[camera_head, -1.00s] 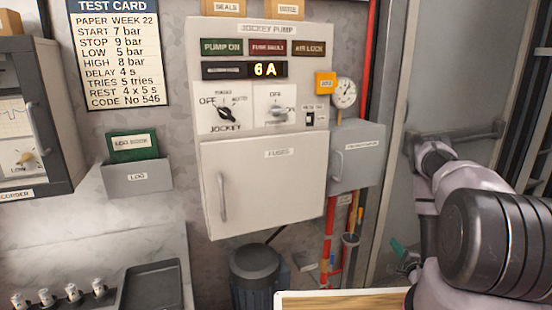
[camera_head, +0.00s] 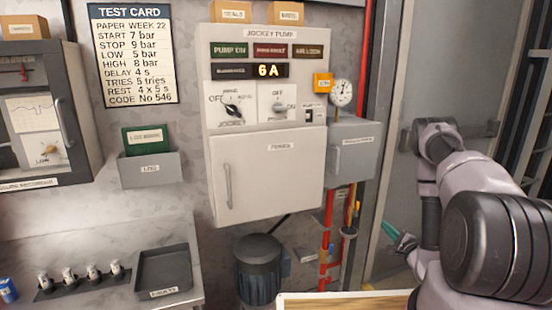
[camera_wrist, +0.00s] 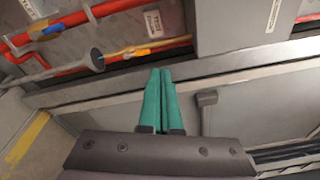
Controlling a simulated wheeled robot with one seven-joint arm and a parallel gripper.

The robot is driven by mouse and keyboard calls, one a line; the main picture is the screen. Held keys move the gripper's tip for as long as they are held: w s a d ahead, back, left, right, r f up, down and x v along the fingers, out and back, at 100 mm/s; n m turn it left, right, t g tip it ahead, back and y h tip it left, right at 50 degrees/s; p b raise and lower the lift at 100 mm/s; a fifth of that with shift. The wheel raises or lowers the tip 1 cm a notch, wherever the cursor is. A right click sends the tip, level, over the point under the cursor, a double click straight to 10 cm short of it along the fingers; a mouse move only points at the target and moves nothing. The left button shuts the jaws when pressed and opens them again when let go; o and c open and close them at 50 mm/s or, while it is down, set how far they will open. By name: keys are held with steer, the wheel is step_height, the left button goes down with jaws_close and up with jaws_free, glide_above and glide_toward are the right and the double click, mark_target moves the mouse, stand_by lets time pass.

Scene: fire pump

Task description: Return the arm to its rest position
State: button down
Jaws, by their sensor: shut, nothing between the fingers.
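My gripper (camera_head: 404,243) shows at the lower right of the head view, its green fingers pointing left, beside the red pipes and in front of the grey door. In the wrist view my gripper (camera_wrist: 160,72) has its two green fingers together with nothing between them. My arm is folded at the right side of the head view, with its elbow raised in front of the door. The gripper appears apart from everything around it.
The jockey pump panel (camera_head: 268,175) is on the wall, with a grey box (camera_head: 351,150) at its right. Red pipes (camera_head: 326,240) run below. A grey door (camera_head: 455,85) stands behind my arm. A black tray (camera_head: 164,270) lies on the left bench.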

steer(key=s+a+r+n+g+y, duration=0.1)
steer(key=a+r+n+g+y, duration=0.25)
steer(key=a+r, duration=0.5)
steer(key=s+a+r+n+g+y, duration=0.1)
steer(key=a+r+n+g+y, duration=0.3)
steer(key=r, duration=0.8)
steer(key=s+a+r+n+g+y, duration=0.1)
steer(key=a+r+n+g+y, duration=0.25)
steer(key=a+r+y, duration=0.55)
steer(key=s+a+r+n+g+h, duration=0.35)
steer(key=s+r+g+h, duration=0.5)
steer(key=s, duration=0.65)
steer(key=s+d+r+t+h, duration=0.9)
steer(key=r, duration=0.2)
steer(key=shift+s+d+n+h, duration=0.2)
steer(key=shift+s+n+h, duration=0.1)
steer(key=shift+n+h, duration=0.1)
